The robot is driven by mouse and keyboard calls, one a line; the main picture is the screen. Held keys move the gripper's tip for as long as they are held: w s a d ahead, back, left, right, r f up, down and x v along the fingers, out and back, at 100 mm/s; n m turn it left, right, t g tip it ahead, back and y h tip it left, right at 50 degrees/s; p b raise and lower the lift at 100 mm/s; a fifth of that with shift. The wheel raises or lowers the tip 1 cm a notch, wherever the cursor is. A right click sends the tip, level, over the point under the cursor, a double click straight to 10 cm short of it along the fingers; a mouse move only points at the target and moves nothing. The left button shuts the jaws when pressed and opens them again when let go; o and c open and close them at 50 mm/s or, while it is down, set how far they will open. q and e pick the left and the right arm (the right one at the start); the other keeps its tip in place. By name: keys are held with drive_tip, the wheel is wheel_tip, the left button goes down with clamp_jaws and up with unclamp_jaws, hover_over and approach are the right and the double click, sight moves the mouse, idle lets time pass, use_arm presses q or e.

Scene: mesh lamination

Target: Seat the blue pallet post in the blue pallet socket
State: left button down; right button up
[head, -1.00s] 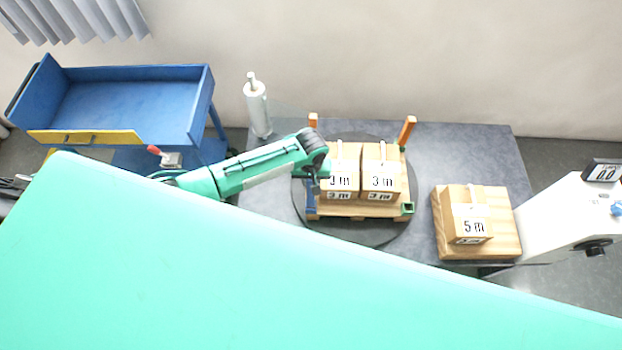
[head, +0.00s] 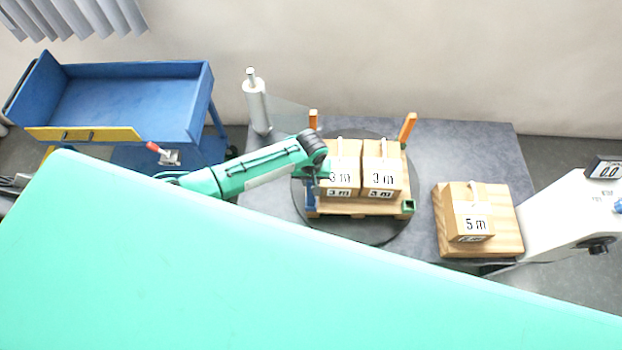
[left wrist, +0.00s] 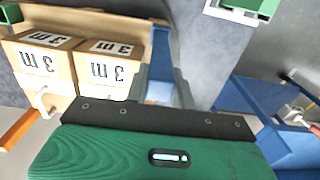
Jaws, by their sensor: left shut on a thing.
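The blue pallet post (head: 309,193) stands at the near left corner of the wooden pallet (head: 358,209). My left gripper (head: 317,183) is at that corner, beside the left carton, and is shut on the post. In the left wrist view the post (left wrist: 158,48) shows as a blue upright shape beyond the dark gripper body. The blue socket cannot be told apart from the post, and the post's foot is not clear, so I cannot tell whether it is seated. My right gripper is not in view.
Two cartons marked 3 m (head: 381,178) fill the pallet close to the gripper. Orange posts (head: 407,128) stand at the back corners; a green socket (head: 407,207) is at the near right. A 5 m carton (head: 471,225) sits right. A blue cart (head: 130,100) stands left.

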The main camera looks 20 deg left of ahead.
use_arm(q)
drive_tip(key=shift+f+b, duration=0.7)
drive_tip(key=shift+f, duration=0.6)
drive_tip(key=c, duration=1.1)
unclamp_jaws()
wheel_tip(320, 180, up, 14)
drive_tip(key=shift+f+b, duration=0.1)
drive_tip(key=shift+b, duration=0.95)
drive_tip(key=shift+s+d, duration=0.1)
